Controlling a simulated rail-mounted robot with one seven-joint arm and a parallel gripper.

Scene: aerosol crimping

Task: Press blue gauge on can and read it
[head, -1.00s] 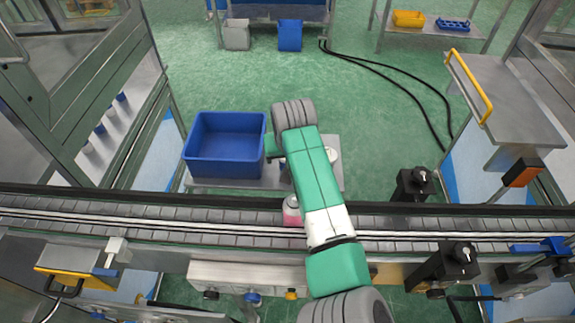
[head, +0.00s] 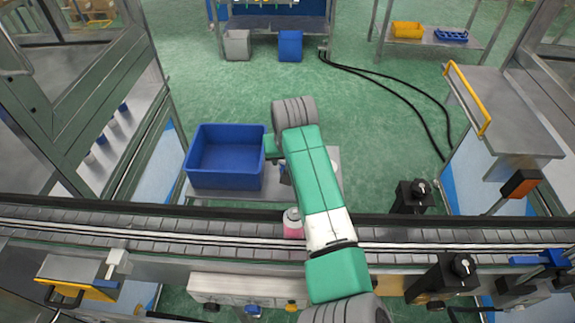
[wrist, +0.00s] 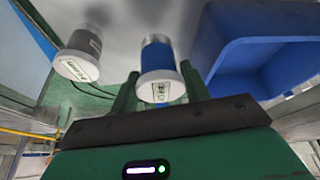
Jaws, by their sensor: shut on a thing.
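The blue gauge (wrist: 157,57), a blue cylinder with a white labelled end, is between my gripper's fingers (wrist: 161,88) in the wrist view. My gripper is shut on it. The label is too small to read. In the head view my arm covers most of the gripper and gauge, over the side table beyond the conveyor. A pink can with a pale top (head: 292,224) stands on the conveyor beside my arm, apart from the gauge.
A grey gauge (wrist: 80,50) stands left of the blue one in the wrist view. A blue bin (head: 226,181) sits on the side table (head: 333,186), close to my gripper. The conveyor (head: 140,234) runs across the front, with black knobbed fixtures (head: 459,268) at right.

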